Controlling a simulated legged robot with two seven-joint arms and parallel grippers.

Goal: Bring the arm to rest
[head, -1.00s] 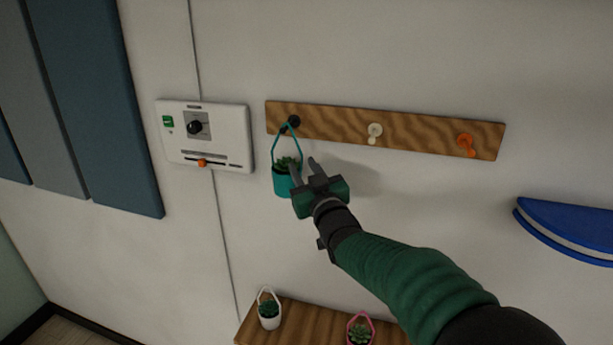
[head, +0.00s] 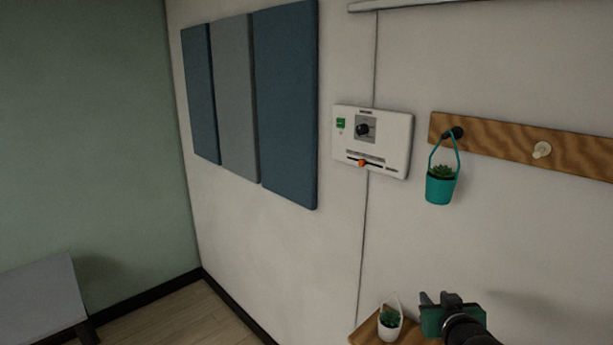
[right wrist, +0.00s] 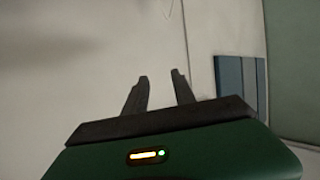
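My right gripper (head: 434,298) is low at the lower right of the head view, in front of the wall and beside a white potted plant. In the right wrist view its two fingers (right wrist: 160,82) stand apart with nothing between them. A teal hanging pot (head: 440,188) with a succulent hangs by its strap from the black peg (head: 454,133) of the wooden rail (head: 495,139). The gripper is below the pot and apart from it. My left gripper is not in view.
A white pot (head: 390,321) stands on a wooden shelf (head: 365,331) close to the right gripper. A control panel (head: 372,140) and wall panels (head: 286,110) are on the wall. A grey table (head: 40,300) stands at the lower left. The floor between is clear.

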